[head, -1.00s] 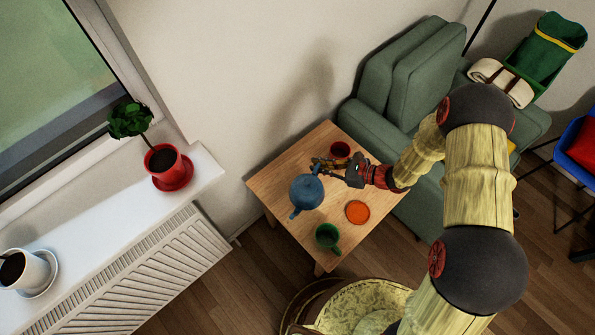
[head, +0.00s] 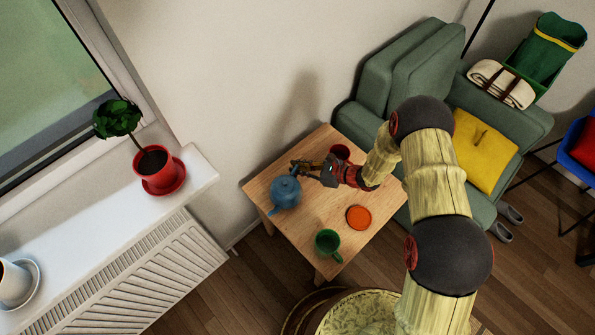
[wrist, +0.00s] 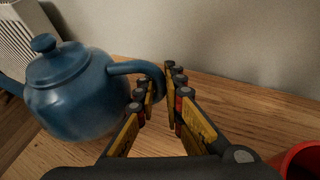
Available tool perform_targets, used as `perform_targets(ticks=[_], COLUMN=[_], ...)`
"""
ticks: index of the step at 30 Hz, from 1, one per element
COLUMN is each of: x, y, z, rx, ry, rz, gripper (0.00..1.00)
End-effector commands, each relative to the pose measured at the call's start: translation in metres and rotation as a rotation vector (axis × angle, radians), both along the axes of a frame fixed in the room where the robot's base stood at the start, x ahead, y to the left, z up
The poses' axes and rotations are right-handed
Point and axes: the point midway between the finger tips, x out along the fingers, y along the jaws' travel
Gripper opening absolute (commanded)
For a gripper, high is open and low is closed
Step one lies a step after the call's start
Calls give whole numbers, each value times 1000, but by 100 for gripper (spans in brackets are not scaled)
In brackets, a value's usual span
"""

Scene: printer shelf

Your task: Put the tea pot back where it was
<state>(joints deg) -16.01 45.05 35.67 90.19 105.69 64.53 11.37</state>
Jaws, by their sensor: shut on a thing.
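The blue tea pot (head: 285,193) is at the left part of the wooden table in the head view, near its left edge. In the wrist view the tea pot (wrist: 75,95) fills the left side, roughly upright with its lid on, and its handle curves between my fingers. My gripper (head: 297,166) reaches in from the right and is shut on the handle; the fingers also show in the wrist view (wrist: 160,98). I cannot tell whether the pot's base touches the table.
The table (head: 315,195) also holds a red cup (head: 341,152) behind my gripper, an orange-red disc (head: 358,217) and a green mug (head: 327,243). A radiator and windowsill (head: 100,218) stand left, a green armchair (head: 400,75) behind. The table's middle is clear.

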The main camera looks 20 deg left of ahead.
Motion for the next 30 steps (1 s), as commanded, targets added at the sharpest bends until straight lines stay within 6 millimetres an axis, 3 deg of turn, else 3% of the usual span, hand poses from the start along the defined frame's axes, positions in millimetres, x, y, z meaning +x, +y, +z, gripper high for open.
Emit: perform_targets(ticks=[3, 13, 14, 23, 30], x=[1, 1, 0, 0, 0], y=[1, 0, 0, 0, 0], z=[-12, -12, -14, -13, -13], rx=[3, 3, 1, 1, 1], ry=[-2, -2, -1, -1, -1], rz=[-1, 0, 0, 0, 0], gripper=[0, 0, 10, 27, 28])
